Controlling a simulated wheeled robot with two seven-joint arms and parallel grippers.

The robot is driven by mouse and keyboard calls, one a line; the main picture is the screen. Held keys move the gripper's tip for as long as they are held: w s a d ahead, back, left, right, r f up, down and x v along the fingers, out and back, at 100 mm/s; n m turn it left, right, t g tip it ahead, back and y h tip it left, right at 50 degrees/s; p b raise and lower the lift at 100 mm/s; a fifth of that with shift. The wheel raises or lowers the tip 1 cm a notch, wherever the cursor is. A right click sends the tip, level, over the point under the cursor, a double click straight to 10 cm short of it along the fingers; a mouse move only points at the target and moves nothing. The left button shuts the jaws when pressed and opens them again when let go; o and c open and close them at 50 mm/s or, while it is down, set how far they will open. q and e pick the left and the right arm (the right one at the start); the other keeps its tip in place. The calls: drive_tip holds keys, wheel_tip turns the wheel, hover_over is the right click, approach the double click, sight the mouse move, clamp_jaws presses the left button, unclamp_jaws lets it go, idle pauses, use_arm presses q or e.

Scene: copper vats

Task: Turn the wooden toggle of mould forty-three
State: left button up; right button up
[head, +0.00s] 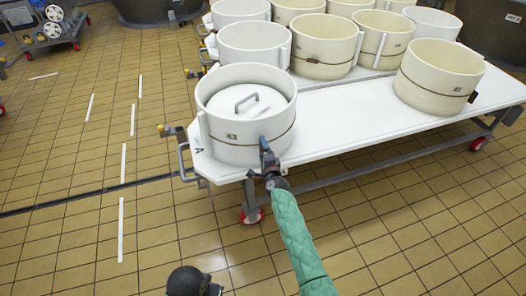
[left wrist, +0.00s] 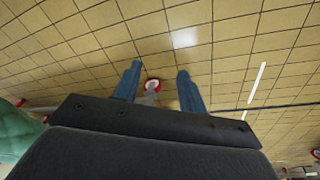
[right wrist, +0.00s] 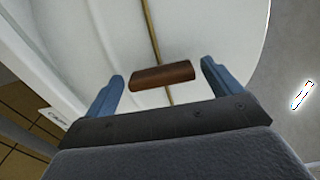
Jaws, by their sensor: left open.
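Mould forty-three (head: 225,152) is a white round mould with a number label, a lid with a grey handle and a thin brown band, at the near left corner of the white table. Its wooden toggle (right wrist: 162,77) shows in the right wrist view, lying crosswise to the band. My right gripper (head: 266,143) is at the mould's front side and hides the toggle in the head view. In the right wrist view its blue fingers (right wrist: 160,80) are apart, one beyond each end of the toggle, with gaps. My left gripper (left wrist: 155,82) is open and empty above the floor.
Several other white moulds stand behind on the wheeled table (head: 350,112); one (head: 440,76) is at the right. The near middle of the tabletop is bare. A trolley (head: 52,28) stands at the far left. Tiled floor (head: 90,210) is clear at the left.

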use_arm(q)
drive_tip(key=r, duration=0.1)
drive_tip(key=s+r, duration=0.1)
drive_tip(key=r, duration=0.1)
drive_tip(key=r+b, duration=0.1)
drive_tip(key=r, duration=0.1)
drive_tip(key=shift+s+a, duration=0.2)
drive_tip(key=shift+s, duration=0.1)
use_arm(e)
drive_tip(key=v, duration=0.7)
drive_tip(key=shift+s, duration=0.4)
drive_tip(key=shift+d+r, duration=0.1)
